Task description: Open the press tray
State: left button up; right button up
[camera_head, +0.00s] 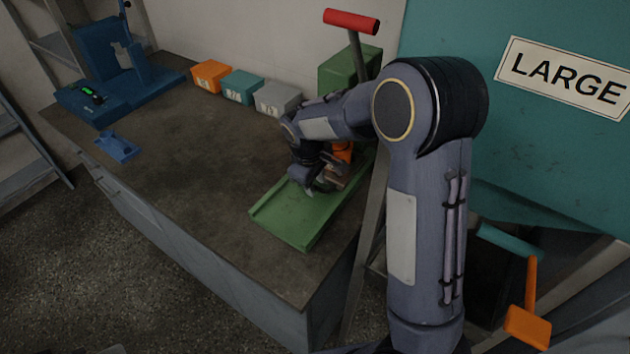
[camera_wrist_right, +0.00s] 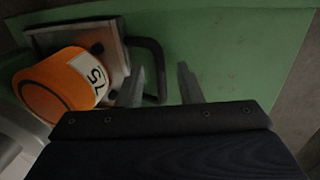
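The green press (camera_head: 348,66) stands at the back right of the bench, with a red T-handle (camera_head: 351,21) and a flat green base (camera_head: 298,217). A grey metal press tray (camera_wrist_right: 112,42) with a dark loop handle (camera_wrist_right: 155,60) shows in the right wrist view. An orange cup (camera_wrist_right: 62,85) marked 75 stands on it; the cup also shows in the head view (camera_head: 343,151). My right gripper (camera_wrist_right: 162,86) is open over the base, its two fingers apart on either side of the handle's outer bar. It looks empty. My left gripper is out of view.
Orange (camera_head: 211,76), teal (camera_head: 242,87) and grey (camera_head: 277,99) boxes line the wall. A blue machine (camera_head: 110,65) and small blue tray (camera_head: 117,147) are at left. The bench middle is clear. A teal LARGE panel (camera_head: 520,150) is at right.

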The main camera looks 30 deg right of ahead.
grip_shut()
dwell(0.3)
jog(key=s+a, duration=0.2)
jog(key=a, duration=0.2)
jog(key=s+a, duration=0.2)
jog(key=a, duration=0.2)
jog(key=s+a+b, duration=0.1)
jog(key=s+a, duration=0.2)
jog(key=a, duration=0.1)
jog(key=shift+a, duration=0.1)
grip_release()
jog(key=shift+r, duration=0.15)
